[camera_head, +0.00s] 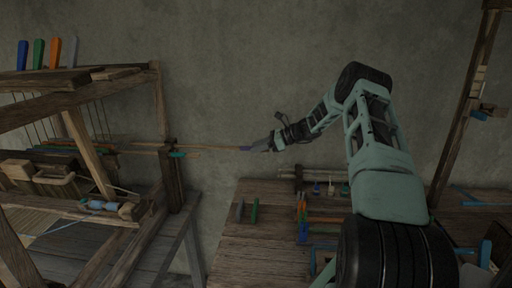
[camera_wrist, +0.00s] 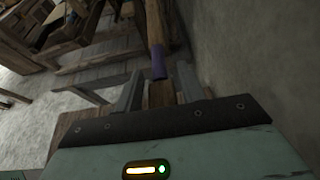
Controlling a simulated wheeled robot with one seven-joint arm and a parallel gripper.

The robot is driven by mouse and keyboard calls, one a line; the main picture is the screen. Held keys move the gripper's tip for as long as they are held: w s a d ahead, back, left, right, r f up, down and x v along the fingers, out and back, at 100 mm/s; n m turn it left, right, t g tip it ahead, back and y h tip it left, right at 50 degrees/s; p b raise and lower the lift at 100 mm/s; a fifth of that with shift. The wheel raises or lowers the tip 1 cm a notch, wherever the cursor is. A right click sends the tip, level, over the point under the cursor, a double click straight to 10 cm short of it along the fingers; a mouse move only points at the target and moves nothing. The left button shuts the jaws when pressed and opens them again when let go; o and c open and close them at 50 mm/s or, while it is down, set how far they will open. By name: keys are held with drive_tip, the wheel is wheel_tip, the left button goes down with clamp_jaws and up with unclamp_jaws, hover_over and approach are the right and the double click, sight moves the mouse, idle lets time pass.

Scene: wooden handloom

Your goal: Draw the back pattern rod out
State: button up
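In the wrist view, the rod's purple end (camera_wrist: 158,62) lies between the two grey fingertips (camera_wrist: 158,82), with a visible gap on each side. The fingers look open and not pressed on the rod. A shorter green-ended rod (camera_head: 177,154) shows at the same post. The rods' inner ends are partly hidden by the loom frame.
The wooden loom (camera_head: 75,90) fills the left, with several coloured pieces standing on top. A wooden table (camera_head: 245,240) at lower middle carries green, orange and blue tools. A plain wall stands close behind my gripper. A tall wooden post (camera_head: 462,100) is at right.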

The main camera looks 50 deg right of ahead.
drive_tip(key=shift+w+a, duration=0.1)
drive_tip(key=shift+w, duration=0.05)
drive_tip(key=b+v, duration=0.2)
drive_tip(key=v, duration=1.5)
drive_tip(key=shift+b, duration=0.3)
